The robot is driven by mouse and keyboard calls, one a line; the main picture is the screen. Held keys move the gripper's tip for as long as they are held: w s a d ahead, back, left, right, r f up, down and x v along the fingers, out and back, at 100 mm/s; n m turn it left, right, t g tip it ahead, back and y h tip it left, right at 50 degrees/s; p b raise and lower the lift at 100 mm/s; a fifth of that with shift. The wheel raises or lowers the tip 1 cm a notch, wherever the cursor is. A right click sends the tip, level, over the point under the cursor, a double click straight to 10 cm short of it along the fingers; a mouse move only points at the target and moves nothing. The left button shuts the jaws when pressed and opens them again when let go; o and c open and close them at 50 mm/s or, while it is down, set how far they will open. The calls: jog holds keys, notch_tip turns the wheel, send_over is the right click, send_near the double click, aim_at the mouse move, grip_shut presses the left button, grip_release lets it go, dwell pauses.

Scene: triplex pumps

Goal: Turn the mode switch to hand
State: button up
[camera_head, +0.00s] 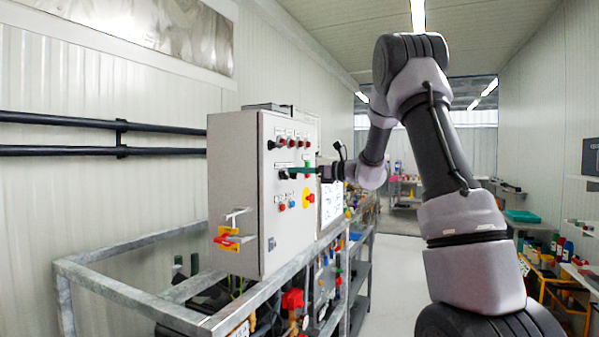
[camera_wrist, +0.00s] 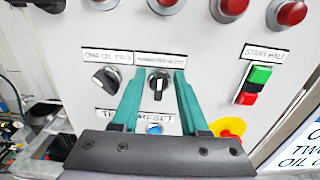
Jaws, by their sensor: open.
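The mode switch (camera_wrist: 158,82) is a black rotary knob on the light grey panel, under a white label that is blurred but seems to end in AUTO. Its grip looks roughly upright in the wrist view. My gripper (camera_wrist: 160,76) has two teal fingers, open, with one fingertip on each side of the knob. I cannot tell whether they touch it. In the head view my gripper (camera_head: 298,170) is at the front of the control box (camera_head: 236,190), and the switch is hidden there.
Left of the switch is a similar black knob (camera_wrist: 105,80). A green and red start/halt button pair (camera_wrist: 252,84) is to the right. A blue reset button (camera_wrist: 154,128) and a yellow-and-red knob (camera_wrist: 230,128) sit below. A metal frame (camera_head: 130,288) carries the box.

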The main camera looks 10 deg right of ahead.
grip_shut()
jog(key=shift+n, duration=0.3)
jog(key=shift+s+a+f+n, duration=0.1)
jog(key=shift+s+n, duration=0.05)
jog(key=shift+n, duration=1.2)
jog(key=shift+s+a+f+n, duration=0.1)
jog(key=shift+n, duration=1.2)
jog(key=shift+s+a+f+n, duration=0.1)
jog(key=shift+s+n, duration=0.05)
jog(key=shift+n, duration=1.2)
grip_release()
